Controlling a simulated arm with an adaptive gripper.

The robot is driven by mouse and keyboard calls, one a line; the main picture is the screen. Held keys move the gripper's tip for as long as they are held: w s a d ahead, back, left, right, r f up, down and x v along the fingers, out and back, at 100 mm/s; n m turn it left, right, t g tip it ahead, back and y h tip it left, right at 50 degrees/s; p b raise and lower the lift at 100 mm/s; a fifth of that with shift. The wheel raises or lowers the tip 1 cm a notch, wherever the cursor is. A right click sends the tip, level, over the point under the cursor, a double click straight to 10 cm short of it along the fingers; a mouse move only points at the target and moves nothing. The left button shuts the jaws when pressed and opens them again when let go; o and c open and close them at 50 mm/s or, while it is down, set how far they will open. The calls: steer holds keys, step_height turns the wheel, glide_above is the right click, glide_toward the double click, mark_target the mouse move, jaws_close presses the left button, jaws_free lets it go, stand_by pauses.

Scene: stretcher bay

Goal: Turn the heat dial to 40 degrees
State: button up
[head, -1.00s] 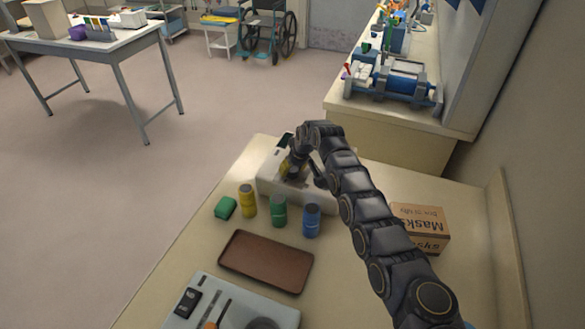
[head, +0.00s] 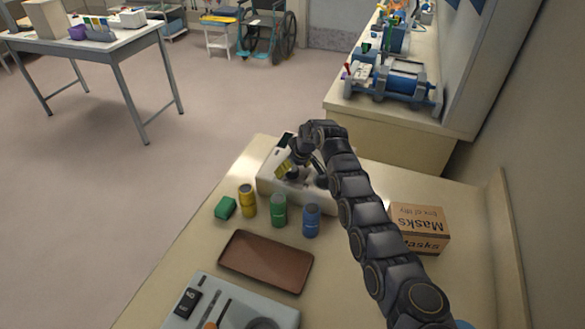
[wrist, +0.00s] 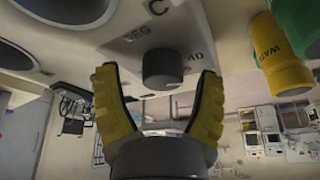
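The white heating unit (head: 268,184) stands on the counter under my arm, with lettering on its face in the wrist view. A dark round dial (wrist: 163,67) shows on that face, with "EG" and "C" printed near it; its setting cannot be read. My gripper (wrist: 157,76) has two yellow fingers, spread apart, one to each side of the dial in the picture. No contact is visible, and I cannot tell the remaining depth. In the head view my gripper (head: 290,171) is over the unit, and the arm hides part of it.
Yellow (head: 248,201), green (head: 279,210) and blue (head: 311,220) bottles stand close before the unit. A mask box (head: 419,229) is right of the arm.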

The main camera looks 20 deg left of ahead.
steer(key=v, duration=1.2)
steer(key=shift+w, duration=0.1)
